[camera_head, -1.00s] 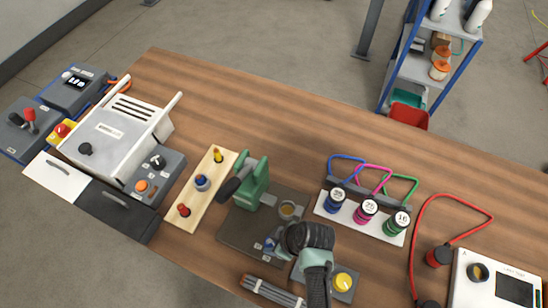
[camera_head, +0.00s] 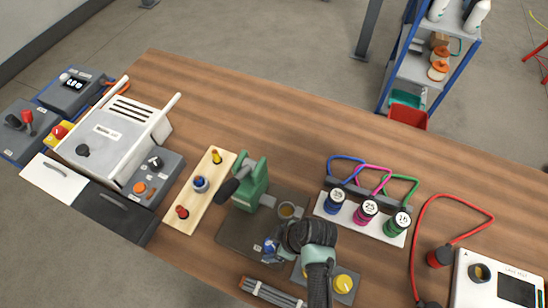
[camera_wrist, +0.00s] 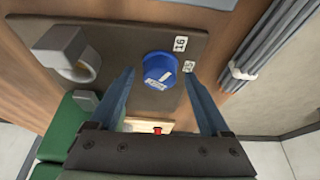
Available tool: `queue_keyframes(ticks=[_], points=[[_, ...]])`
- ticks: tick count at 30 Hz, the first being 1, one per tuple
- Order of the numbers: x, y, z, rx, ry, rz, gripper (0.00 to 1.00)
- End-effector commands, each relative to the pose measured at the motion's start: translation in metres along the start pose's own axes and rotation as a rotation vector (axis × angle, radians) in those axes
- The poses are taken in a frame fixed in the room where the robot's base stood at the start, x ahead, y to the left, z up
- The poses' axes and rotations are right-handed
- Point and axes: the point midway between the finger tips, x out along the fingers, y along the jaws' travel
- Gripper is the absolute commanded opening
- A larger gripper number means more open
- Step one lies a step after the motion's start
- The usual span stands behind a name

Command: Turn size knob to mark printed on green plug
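The size knob (camera_wrist: 158,72) is a round blue knob on a dark grey plate, with a white mark on its face. Printed labels sit beside it: "16" (camera_wrist: 181,43) and another, apparently "25" (camera_wrist: 188,67). In the head view the blue knob (camera_head: 270,246) is partly hidden by my gripper (camera_head: 281,245). In the wrist view my gripper (camera_wrist: 162,80) is open, with one finger on each side of the knob; contact cannot be told. The green plug (camera_head: 397,223) stands in a white holder and its top reads "16".
A green hand press (camera_head: 252,188) stands on the same plate (camera_head: 240,233). A pink plug (camera_head: 366,212) and a blue plug (camera_head: 334,202) stand beside the green one. A yellow knob box (camera_head: 344,284) and grey rods (camera_head: 270,291) lie close to my arm. The table's back middle is clear.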

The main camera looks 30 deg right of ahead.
Motion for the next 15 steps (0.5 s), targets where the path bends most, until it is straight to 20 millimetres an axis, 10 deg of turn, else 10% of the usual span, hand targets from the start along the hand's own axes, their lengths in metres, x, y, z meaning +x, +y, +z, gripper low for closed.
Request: queue_keyframes(ticks=[15], points=[[-0.021,0.001,-0.001,0.001,0.003,0.004,0.82]])
